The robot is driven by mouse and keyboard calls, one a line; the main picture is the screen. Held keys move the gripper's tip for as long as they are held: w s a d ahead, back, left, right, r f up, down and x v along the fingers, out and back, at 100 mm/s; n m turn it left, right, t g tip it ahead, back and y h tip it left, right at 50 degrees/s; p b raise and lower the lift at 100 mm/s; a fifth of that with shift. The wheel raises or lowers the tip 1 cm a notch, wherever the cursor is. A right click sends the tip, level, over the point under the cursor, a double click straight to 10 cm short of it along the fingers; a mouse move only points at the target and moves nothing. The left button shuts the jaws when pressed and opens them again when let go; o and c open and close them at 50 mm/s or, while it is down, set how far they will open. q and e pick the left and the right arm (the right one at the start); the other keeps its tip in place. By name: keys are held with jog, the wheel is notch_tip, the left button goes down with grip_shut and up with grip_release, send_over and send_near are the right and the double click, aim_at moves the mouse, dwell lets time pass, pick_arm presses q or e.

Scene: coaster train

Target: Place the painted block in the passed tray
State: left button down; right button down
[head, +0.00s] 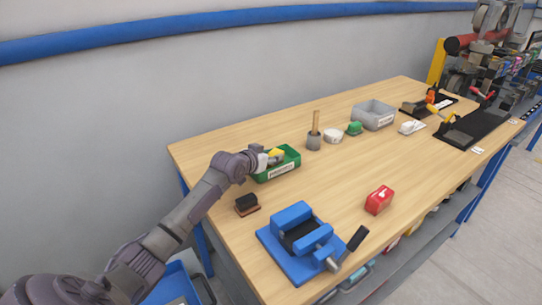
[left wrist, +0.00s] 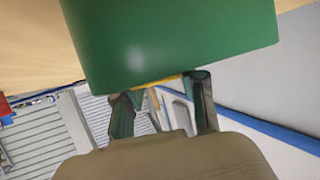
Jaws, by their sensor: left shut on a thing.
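The green tray (head: 288,167) with a white label on its front stands at the table's left back; the label is too small to read. My left gripper (head: 266,158) is at this tray, over its left part, shut on a yellow block (head: 276,154). The block is at the tray's opening; I cannot tell whether it touches the floor. In the left wrist view, a green wall (left wrist: 175,40) fills the top, a thin yellow edge (left wrist: 168,78) shows beneath it, and the fingers (left wrist: 163,98) are partly hidden. My right gripper is not in view.
A red object (head: 379,201) lies to the right. A brush cup (head: 313,142), white pot (head: 333,136), green pot (head: 354,129) and grey bin (head: 374,118) stand behind. The table's middle is clear.

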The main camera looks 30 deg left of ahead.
pick_arm(q)
jog(key=c, duration=0.9)
grip_release()
jog(key=shift+r, duration=0.1)
jog(key=v, duration=1.2)
